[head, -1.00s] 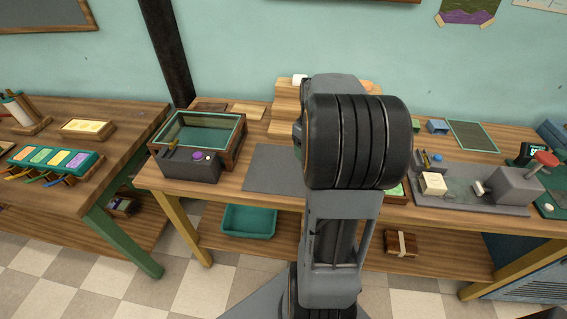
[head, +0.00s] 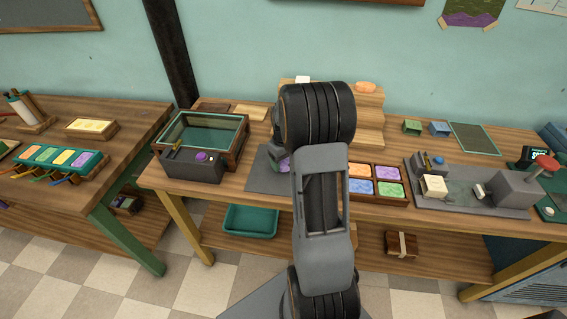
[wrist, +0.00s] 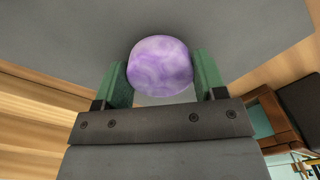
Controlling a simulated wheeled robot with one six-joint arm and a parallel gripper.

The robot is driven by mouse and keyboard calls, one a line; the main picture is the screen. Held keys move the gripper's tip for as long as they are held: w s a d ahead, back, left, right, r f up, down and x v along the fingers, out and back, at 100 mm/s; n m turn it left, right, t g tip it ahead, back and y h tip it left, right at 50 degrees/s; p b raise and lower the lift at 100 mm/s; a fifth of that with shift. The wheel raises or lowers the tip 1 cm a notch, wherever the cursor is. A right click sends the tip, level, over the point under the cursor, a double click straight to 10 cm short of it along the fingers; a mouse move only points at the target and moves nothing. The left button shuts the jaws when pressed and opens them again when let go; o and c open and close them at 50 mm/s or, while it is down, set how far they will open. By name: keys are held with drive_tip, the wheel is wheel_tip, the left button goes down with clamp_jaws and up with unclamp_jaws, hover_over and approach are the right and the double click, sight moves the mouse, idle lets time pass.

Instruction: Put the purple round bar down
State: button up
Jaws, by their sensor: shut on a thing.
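The purple round bar (wrist: 160,66) is marbled and sits between the two green fingers of my gripper (wrist: 161,80) in the wrist view. The fingers touch it on both sides, so my gripper is shut on it. Grey mat surface fills the view behind the bar; the gap between bar and mat cannot be told. In the head view a small part of the purple bar (head: 284,166) shows beside my arm, over the grey mat (head: 262,181). My arm hides most of the gripper and part of the mat there.
Left of the mat stands a glass-topped wooden box (head: 205,135) with a grey control unit (head: 188,165). Right of my arm is a tray of coloured bars (head: 375,183). A stepped wooden stand (head: 369,120) rises behind. A grey press station (head: 470,190) is further right.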

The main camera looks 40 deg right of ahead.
sight(284, 161)
drive_tip(key=shift+f, duration=0.5)
drive_tip(key=shift+f, duration=0.1)
drive_tip(key=o, duration=0.9)
drive_tip(key=shift+o, duration=0.2)
wheel_tip(284, 161, up, 11)
drive_tip(key=s+a+r+t, duration=0.2)
drive_tip(key=s+a, duration=0.5)
drive_tip(key=a, duration=0.2)
drive_tip(key=s+a+r+t, duration=0.1)
drive_tip(key=s+a, duration=0.7)
drive_tip(key=a, duration=0.2)
drive_tip(key=shift+s+a+r+t, duration=0.15)
drive_tip(key=shift+a+r+t, duration=0.15)
drive_tip(key=shift+r+t, duration=0.1)
